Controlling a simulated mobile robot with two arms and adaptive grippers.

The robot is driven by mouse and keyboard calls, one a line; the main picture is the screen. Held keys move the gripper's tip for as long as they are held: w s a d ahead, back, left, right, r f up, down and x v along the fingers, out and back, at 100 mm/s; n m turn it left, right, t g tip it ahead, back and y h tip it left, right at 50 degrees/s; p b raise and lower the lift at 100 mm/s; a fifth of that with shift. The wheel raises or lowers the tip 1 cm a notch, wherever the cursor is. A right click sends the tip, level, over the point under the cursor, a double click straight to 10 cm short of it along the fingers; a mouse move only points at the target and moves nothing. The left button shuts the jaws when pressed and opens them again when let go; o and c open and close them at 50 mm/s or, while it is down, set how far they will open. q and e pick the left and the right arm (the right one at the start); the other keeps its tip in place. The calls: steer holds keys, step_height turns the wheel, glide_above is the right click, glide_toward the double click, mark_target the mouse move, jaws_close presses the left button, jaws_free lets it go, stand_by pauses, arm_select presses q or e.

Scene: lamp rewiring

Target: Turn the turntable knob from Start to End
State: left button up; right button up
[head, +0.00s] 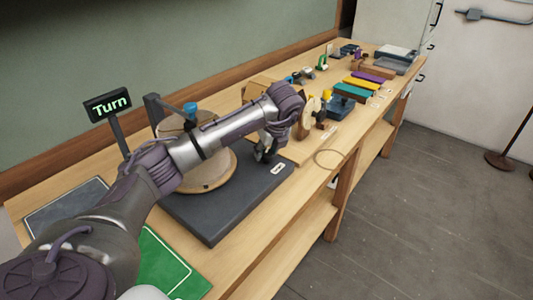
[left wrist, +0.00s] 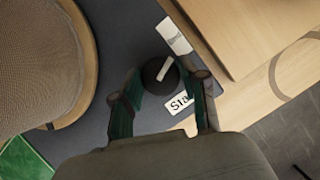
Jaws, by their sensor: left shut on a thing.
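The turntable knob (left wrist: 153,77) is a dark round knob with a white pointer line, seen in the left wrist view. The pointer slants up toward the End label (left wrist: 173,37). The Start label (left wrist: 180,101) lies below it, partly covered by a finger. My left gripper (left wrist: 160,80) has its fingers on either side of the knob and is shut on it. In the head view my left gripper (head: 266,150) is low over the dark base plate (head: 215,222), and it hides the knob there. The round wooden turntable (head: 212,184) sits on that plate behind my arm.
A sign reading "Turn" (head: 108,104) stands at the back left. A green mat (head: 168,262) lies at the near end of the wooden bench. Coloured blocks (head: 352,91) and tools lie farther along it. The floor (head: 400,220) at right is open.

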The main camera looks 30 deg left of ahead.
arm_select(q)
steer(key=shift+n+g, duration=0.3)
steer(key=shift+n, duration=0.5)
steer(key=o, duration=1.1)
steer(key=v, duration=1.2)
steer(key=shift+w+d+f, duration=0.1)
steer(key=shift+d, duration=0.05)
